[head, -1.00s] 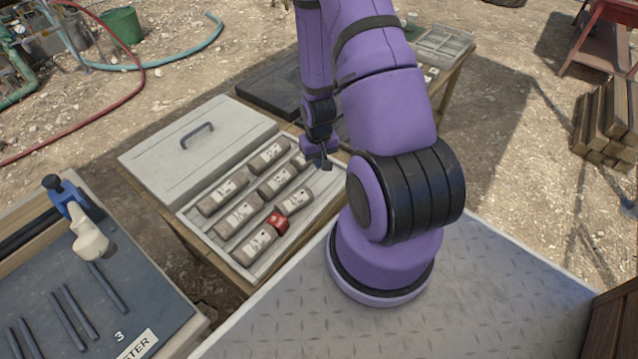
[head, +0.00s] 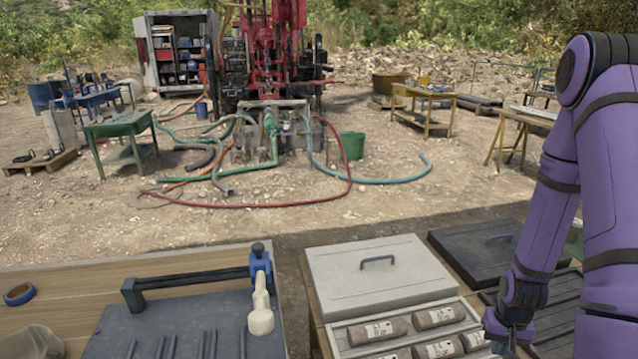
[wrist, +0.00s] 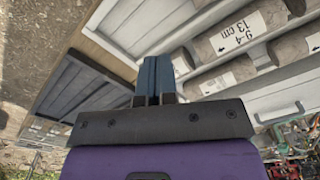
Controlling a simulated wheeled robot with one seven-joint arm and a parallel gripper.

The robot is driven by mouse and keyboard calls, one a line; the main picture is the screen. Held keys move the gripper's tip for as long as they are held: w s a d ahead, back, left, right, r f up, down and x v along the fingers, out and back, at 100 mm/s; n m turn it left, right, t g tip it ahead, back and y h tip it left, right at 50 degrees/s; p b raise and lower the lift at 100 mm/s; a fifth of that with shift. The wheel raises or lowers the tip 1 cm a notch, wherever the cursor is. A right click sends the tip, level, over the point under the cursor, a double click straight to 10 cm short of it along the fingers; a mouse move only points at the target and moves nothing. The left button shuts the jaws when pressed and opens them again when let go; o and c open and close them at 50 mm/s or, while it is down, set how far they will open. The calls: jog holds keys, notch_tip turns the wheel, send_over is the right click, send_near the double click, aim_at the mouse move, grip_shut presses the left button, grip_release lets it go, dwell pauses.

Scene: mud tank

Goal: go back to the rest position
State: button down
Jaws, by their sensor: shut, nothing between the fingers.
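My gripper (head: 508,343) is at the lower right in the head view, beside the right end of the open core tray. Its fingers are partly cut off by the frame edge there. In the wrist view the blue fingers of my gripper (wrist: 154,78) are together with nothing between them. The core tray (head: 334,338) holds several labelled cylindrical cores (head: 377,330). In the wrist view a core (wrist: 238,36) with a "9-4 13 cm" label lies at the upper right, apart from the fingers.
A white lid with a handle (head: 384,284) lies behind the tray. A dark lidded box (head: 470,262) is to its right. Hoses, green bucket (head: 352,146) and drilling machinery stand beyond on open gravel.

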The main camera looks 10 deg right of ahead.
jog(key=w+a+r+n+t, duration=0.1)
jog(key=a+r, duration=0.2)
jog(key=r, duration=0.5)
jog(key=w+a+r+t+h, duration=0.1)
jog(key=w+a+r, duration=0.1)
jog(key=r, duration=0.7)
jog(key=w+a+r+n, duration=0.1)
jog(key=a+r, duration=0.2)
jog(key=r, duration=0.5)
jog(key=s+a+r+n+t, duration=0.1)
jog(key=s+a+r, duration=0.4)
jog(key=s+r, duration=0.2)
jog(key=s+a+r+n+t+y, duration=0.1)
jog(key=s+a+r+n+t, duration=0.1)
jog(key=s+a+r, duration=0.3)
jog(key=v, duration=0.8)
